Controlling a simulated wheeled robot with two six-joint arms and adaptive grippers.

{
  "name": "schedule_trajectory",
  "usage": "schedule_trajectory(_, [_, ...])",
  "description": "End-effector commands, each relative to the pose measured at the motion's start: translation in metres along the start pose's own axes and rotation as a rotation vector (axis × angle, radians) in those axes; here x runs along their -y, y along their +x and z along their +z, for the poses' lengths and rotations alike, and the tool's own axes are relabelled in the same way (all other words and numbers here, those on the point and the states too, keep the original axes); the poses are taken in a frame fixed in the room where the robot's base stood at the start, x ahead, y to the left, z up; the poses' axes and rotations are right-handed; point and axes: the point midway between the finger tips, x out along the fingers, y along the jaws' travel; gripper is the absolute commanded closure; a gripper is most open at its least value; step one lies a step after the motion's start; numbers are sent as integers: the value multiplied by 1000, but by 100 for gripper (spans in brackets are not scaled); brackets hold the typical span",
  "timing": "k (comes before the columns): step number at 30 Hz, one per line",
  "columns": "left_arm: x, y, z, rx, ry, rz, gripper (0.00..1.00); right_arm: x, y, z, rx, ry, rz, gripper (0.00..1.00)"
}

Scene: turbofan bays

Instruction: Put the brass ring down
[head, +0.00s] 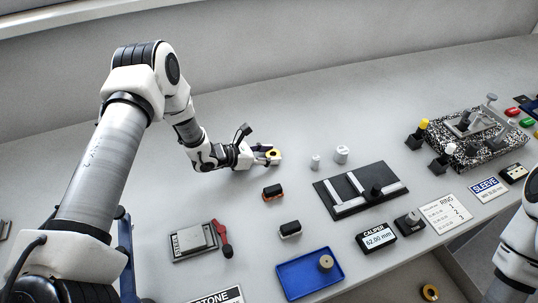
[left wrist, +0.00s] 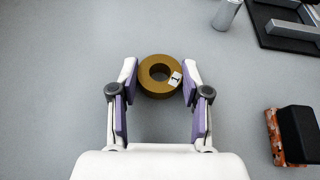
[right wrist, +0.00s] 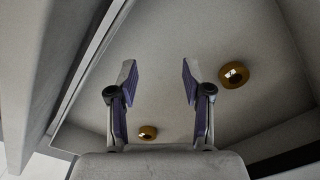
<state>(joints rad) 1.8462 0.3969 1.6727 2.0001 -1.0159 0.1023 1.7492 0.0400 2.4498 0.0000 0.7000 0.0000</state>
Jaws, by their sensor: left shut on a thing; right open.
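A brass ring (left wrist: 152,88) with a small white tag marked 1 sits between the fingertips of my left gripper (left wrist: 160,82), which is shut on it. In the head view the ring (head: 274,154) is at the tips of my left gripper (head: 268,155), over the bare bench left of the small metal cylinders. I cannot tell whether it touches the bench. My right gripper (right wrist: 156,78) is open and empty above an open drawer. Two more brass rings lie in that drawer, one at right (right wrist: 235,74) and one lower (right wrist: 148,132).
A black fixture plate (head: 330,202), light cylinders (head: 341,153), an orange-and-black block (head: 273,192) and a blue tray (head: 290,280) with a tan round piece (head: 326,263) stand nearby. A caliper display (head: 377,236) and ring card (head: 446,213) are at right. The bench behind the ring is clear.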

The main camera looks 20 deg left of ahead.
Motion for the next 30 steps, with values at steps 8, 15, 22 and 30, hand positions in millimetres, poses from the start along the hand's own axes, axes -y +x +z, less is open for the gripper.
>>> schedule_trajectory(8, [0, 1, -2, -1, 0, 1, 94, 0, 4, 0, -1, 0, 0, 50])
schedule_trajectory(15, [0, 1, -2, -1, -1, 1, 28, 0, 3, 0, -1, 0, 0, 50])
schedule_trajectory(22, [0, 0, 1, -1, 0, 0, 28, 0, 0, 0, -1, 0, 0, 50])
schedule_trajectory(30, [-2, -48, 1, 2, -7, 7, 28, 0, 8, 0, 0, 0, 0, 50])
